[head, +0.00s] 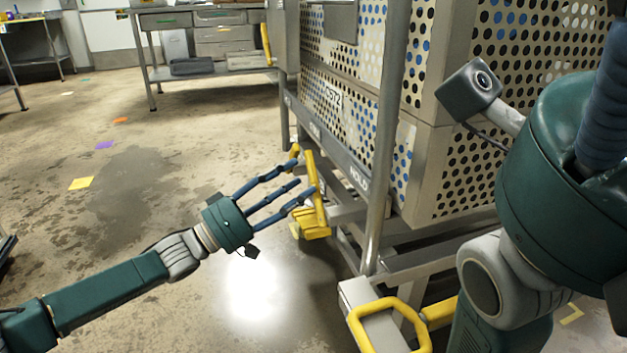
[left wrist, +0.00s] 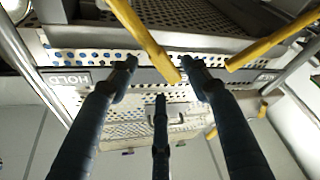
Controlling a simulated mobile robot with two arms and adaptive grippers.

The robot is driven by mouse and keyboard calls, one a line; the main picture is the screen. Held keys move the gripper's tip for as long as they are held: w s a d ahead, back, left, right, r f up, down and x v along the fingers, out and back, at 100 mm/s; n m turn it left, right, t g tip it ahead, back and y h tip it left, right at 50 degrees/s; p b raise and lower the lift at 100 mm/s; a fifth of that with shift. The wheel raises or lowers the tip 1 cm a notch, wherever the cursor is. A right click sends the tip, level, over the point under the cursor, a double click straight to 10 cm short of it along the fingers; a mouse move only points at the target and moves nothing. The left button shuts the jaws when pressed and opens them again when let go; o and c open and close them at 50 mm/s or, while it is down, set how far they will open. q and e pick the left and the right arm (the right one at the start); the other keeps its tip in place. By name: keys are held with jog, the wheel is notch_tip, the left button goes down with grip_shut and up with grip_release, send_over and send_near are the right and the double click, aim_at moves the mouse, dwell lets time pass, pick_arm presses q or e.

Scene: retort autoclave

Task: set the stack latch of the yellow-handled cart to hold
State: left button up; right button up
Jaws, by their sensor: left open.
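The cart (head: 371,130) carries stacked perforated crates (head: 440,150) and stands right of centre in the head view. A yellow lever (head: 317,200) sticks out from its lower side, near a grey rail lettered HOLD (head: 358,177). My left gripper (head: 303,178) is open, with its spread fingers close beside the lever; I cannot tell whether they touch it. In the left wrist view, the end of a yellow bar (left wrist: 150,45) lies between the two upper fingertips (left wrist: 160,68). The HOLD label (left wrist: 70,79) appears upside down there. My right gripper is out of view.
A yellow loop handle (head: 357,325) sits low at the cart's near corner. Another yellow bar (left wrist: 270,43) shows in the left wrist view. A steel bench (head: 205,70) stands at the back. Open floor (head: 150,160), wet in patches, lies left of the cart.

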aim_at(309, 172)
pick_arm(q)
jog(key=b+x, duration=0.2)
jog(key=x, duration=0.2)
jog(key=shift+w+d+f, duration=0.1)
jog(key=shift+d+f, duration=0.05)
jog(key=shift+w+d+r, duration=0.3)
jog(key=shift+d, duration=0.15)
grip_shut()
